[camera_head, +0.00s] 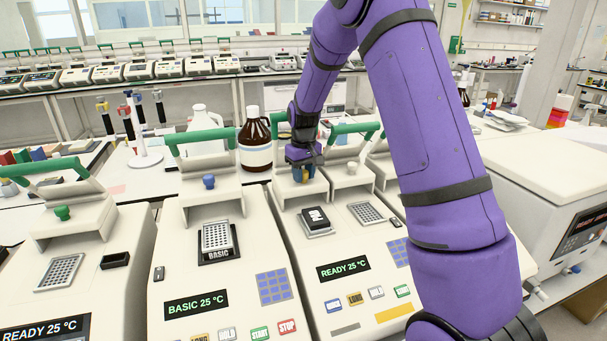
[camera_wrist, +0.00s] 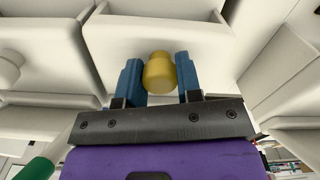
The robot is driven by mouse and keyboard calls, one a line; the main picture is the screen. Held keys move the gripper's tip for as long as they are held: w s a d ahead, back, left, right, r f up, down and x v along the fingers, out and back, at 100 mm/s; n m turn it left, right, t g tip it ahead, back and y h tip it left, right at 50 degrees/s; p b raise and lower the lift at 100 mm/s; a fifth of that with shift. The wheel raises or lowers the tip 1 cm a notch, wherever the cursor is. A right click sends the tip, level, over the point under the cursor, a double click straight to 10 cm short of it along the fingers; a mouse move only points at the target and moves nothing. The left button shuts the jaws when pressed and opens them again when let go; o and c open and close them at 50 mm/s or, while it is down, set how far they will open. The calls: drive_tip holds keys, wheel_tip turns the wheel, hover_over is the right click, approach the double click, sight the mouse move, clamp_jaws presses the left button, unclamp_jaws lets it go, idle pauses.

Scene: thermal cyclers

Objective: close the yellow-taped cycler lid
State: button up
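The yellow-taped cycler (camera_head: 345,300) is the white machine right of centre, with a yellow strip (camera_head: 395,313) on its front and a display reading READY 25 °C. Its lid (camera_head: 285,185) stands raised at the back, and two blocks show uncovered on its top. My gripper (camera_head: 303,174) is at the front of this lid, in front of the left part. In the wrist view, the blue fingers of my gripper (camera_wrist: 160,80) are on either side of a yellow knob (camera_wrist: 159,72) on the lid, close against both its sides. My wrist hides part of the green handle.
A cycler marked BASIC (camera_head: 205,260) with a blue knob stands close on the left. Another cycler (camera_head: 75,265) with a green knob is further left. A brown bottle (camera_head: 255,140) stands behind. A large white machine (camera_head: 550,190) is at the right.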

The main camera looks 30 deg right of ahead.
clamp_jaws()
drive_tip(key=s+a, duration=0.1)
drive_tip(key=s, duration=0.4)
drive_tip(key=s+a, duration=0.1)
drive_tip(key=s, duration=0.3)
drive_tip(key=s+a, duration=0.1)
drive_tip(key=s, duration=0.4)
drive_tip(key=shift+s, duration=0.3)
drive_tip(key=o, duration=0.8)
unclamp_jaws()
drive_tip(key=shift+s, duration=0.1)
drive_tip(key=shift+r, duration=0.1)
wheel_tip(320, 180, up, 11)
drive_tip(key=shift+f, duration=0.2)
